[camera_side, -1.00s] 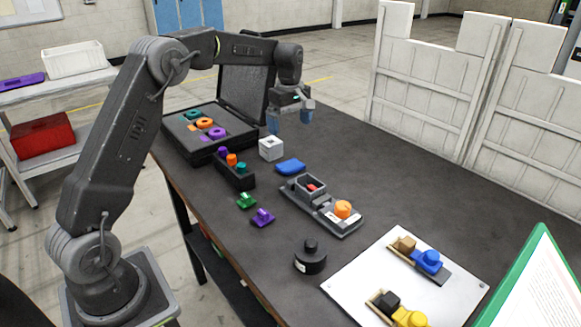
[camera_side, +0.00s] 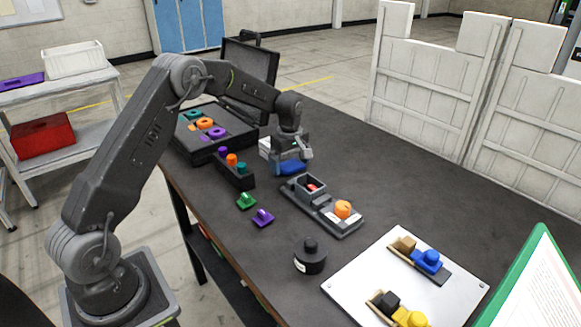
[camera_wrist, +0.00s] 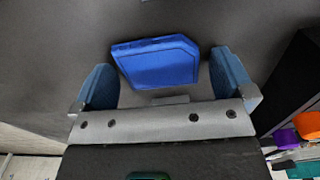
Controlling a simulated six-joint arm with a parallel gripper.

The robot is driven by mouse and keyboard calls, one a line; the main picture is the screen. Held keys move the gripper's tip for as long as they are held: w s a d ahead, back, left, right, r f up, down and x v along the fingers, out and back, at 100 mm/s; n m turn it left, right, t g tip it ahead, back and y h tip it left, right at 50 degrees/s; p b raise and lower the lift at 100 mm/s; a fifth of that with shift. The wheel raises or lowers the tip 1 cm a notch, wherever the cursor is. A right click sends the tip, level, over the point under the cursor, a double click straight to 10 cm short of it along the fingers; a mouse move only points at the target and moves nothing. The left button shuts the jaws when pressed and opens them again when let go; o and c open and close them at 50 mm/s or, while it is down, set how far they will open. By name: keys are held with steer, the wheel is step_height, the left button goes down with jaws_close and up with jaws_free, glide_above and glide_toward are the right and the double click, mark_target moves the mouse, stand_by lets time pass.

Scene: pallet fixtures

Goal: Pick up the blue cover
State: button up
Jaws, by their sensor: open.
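The blue cover (camera_wrist: 158,62) lies on the dark table top. The gripper is open and not closed on the cover. How far the fingertips are above the table is hard to tell.
A grey fixture (camera_side: 325,208) with an orange knob lies in front. A black holder (camera_side: 235,175) with coloured pegs and an open case (camera_side: 215,147) are to the left. The table right of the gripper is clear.

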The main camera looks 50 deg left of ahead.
steer(key=shift+f, duration=0.1)
steer(key=shift+c, duration=0.2)
steer(key=c, duration=0.8)
steer(key=shift+c, duration=0.2)
